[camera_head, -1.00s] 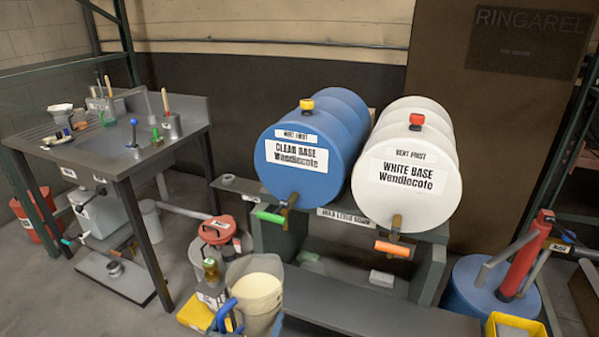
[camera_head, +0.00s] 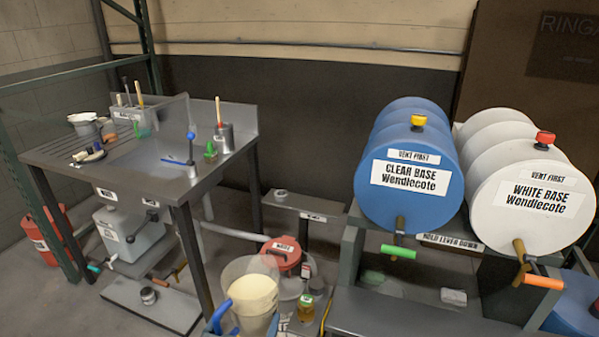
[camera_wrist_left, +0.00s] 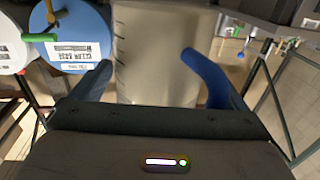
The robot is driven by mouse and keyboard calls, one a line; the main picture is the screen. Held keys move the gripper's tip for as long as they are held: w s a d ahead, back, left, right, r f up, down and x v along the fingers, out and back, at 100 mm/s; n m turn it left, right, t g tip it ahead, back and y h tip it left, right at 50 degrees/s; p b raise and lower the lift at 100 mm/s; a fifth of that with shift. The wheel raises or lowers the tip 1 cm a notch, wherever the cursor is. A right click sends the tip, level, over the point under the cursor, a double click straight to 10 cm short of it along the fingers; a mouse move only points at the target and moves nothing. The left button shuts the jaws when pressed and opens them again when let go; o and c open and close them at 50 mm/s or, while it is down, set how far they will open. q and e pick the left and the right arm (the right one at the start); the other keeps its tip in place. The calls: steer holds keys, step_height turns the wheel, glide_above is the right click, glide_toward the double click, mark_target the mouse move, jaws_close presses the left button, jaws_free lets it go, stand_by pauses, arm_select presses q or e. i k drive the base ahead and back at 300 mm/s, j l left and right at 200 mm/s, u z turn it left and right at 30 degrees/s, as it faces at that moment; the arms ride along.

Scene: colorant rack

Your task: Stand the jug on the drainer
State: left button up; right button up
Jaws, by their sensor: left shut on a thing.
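The jug (camera_head: 247,290) is a clear, grey-tinted container with a blue handle, at the bottom centre of the head view; cream colour shows inside. My left gripper (camera_wrist_left: 160,78) is shut on the jug, its dark fingers on either side in the left wrist view, where the jug (camera_wrist_left: 160,45) fills the middle. In the head view the gripper is mostly cut off by the bottom edge. The drainer (camera_head: 45,153) is the ribbed left part of the metal sink unit, left and beyond the jug. My right gripper is not in view.
A blue-knobbed tap (camera_head: 191,150) and a tool pot (camera_head: 224,137) stand at the sink's right. A red-lidded can (camera_head: 282,253) is beyond the jug. Blue (camera_head: 408,170) and white drums stand right.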

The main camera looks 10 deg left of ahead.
mark_target(64, 158)
steer(key=i+j, duration=0.1)
steer(key=j, duration=2.3)
steer(key=i+j+z, duration=0.1)
steer(key=j, duration=1.1)
